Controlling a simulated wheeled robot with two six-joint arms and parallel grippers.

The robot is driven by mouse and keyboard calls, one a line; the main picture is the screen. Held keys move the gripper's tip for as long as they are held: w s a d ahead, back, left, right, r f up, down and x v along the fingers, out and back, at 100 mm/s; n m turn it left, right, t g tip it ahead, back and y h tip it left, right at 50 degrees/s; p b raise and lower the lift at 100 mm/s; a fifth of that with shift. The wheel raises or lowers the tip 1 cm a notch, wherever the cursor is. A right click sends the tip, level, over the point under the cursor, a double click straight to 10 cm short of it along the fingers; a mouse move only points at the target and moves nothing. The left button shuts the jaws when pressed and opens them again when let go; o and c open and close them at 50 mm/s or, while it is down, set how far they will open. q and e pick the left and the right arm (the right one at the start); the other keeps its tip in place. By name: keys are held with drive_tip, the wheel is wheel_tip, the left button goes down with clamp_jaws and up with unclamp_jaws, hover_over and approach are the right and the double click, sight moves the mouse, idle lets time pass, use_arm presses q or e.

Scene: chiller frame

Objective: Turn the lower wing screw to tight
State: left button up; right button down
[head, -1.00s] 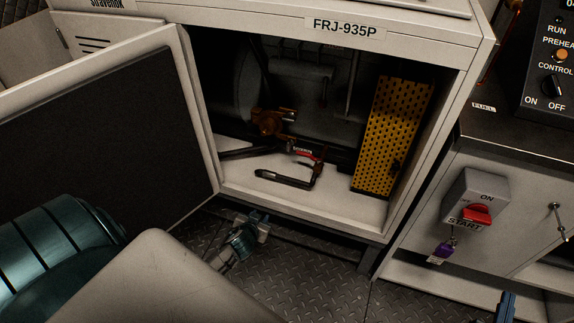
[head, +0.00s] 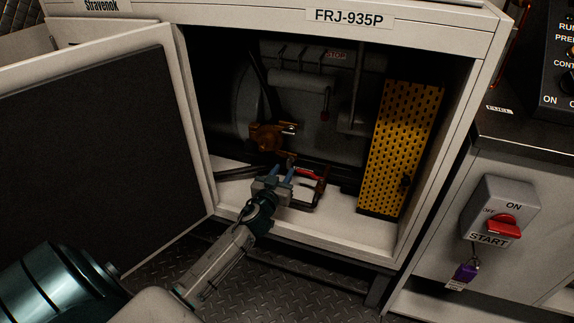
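A yellow perforated panel (head: 392,150) stands upright at the right inside the open cabinet. A small dark fitting (head: 405,183) on its lower right edge looks like the lower wing screw; its exact shape and turn are too dark to tell. My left gripper (head: 282,172) reaches into the cabinet opening, low and to the left of the panel. Its two blue fingers look apart, with nothing clearly between them. It is in front of a dark bent bar with a red part (head: 306,174) and partly hides it. My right gripper is not in view.
The cabinet door (head: 90,150) stands open at the left. An orange-brown fitting (head: 266,137) and pipes fill the back of the cabinet. A switch box with a red handle (head: 503,225) is at the right. The cabinet floor (head: 355,228) before the panel is clear.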

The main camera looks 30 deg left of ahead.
sight(288, 164)
use_arm(q)
drive_tip(key=shift+x, duration=2.15)
drive_tip(key=shift+c, duration=0.2)
clamp_jaws()
